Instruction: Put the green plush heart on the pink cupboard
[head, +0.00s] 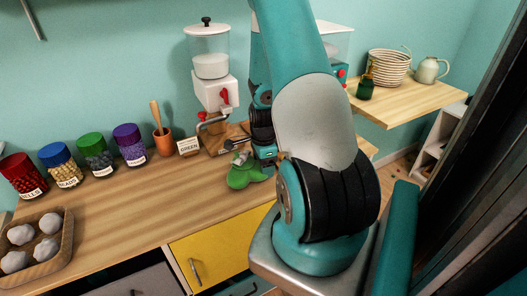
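The green plush heart (245,174) is at the back of the wooden worktop (150,214), left of my arm. It looks like a green lobed shape with its right side close to my gripper. My gripper (262,157) is just above and beside the heart, small and partly crowded by dark parts. I cannot tell whether its fingers are open or touch the heart. No pink cupboard shows in this view.
Jars with red (22,176), blue (60,165), green (95,155) and purple (130,145) lids line the back. A tray of pale balls (68,250) is at left. A dispenser (212,80) stands behind. A wooden shelf (408,103) is at right. A yellow drawer (222,246) is below.

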